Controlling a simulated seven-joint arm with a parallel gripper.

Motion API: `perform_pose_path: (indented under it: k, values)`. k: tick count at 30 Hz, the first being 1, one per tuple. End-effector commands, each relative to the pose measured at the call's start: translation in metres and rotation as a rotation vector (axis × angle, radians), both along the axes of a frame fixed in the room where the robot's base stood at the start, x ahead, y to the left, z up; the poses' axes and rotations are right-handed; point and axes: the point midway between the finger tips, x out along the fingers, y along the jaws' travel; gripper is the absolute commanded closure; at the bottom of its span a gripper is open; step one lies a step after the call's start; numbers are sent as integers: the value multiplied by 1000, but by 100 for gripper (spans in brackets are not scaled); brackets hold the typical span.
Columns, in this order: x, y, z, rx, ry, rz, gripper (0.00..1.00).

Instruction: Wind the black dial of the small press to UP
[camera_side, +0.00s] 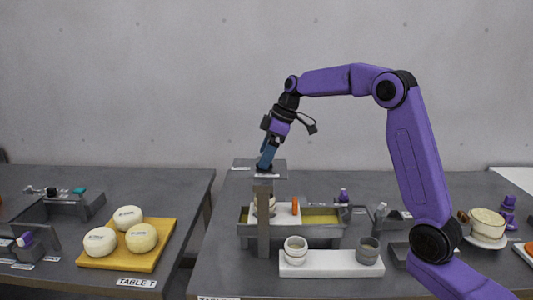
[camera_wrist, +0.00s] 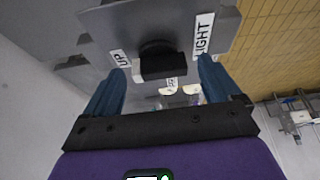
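The small press shows in the side view as a grey top plate (camera_side: 243,164) on an upright post (camera_side: 264,225). In the wrist view its black dial (camera_wrist: 160,67) has a bar-shaped grip. A label reading UP (camera_wrist: 120,58) is left of the dial, and one reading LIGHT (camera_wrist: 203,34) is to its right. A third, small label (camera_wrist: 172,83) is too small to read. My gripper (camera_side: 264,167) points down at the plate. Its blue fingers are open on either side of the dial, with gaps visible. The side view hides the dial behind the fingers.
A tray (camera_side: 320,233) with an orange piece (camera_side: 295,206) lies under the press. A white board (camera_side: 330,264) with cups stands in front. A cup on a saucer (camera_side: 487,241) is at right. A yellow board (camera_side: 155,260) with white rounds is on the separate left table.

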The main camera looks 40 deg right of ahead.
Motion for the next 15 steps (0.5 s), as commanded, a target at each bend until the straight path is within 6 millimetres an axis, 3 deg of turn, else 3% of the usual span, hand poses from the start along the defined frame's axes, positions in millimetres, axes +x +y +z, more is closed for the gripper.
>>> perform_pose_path:
  k: [8,15]
  values:
    - [0,0,0,1,1,-2,11]
    - [-6,-8,25,1,-3,-5,11]
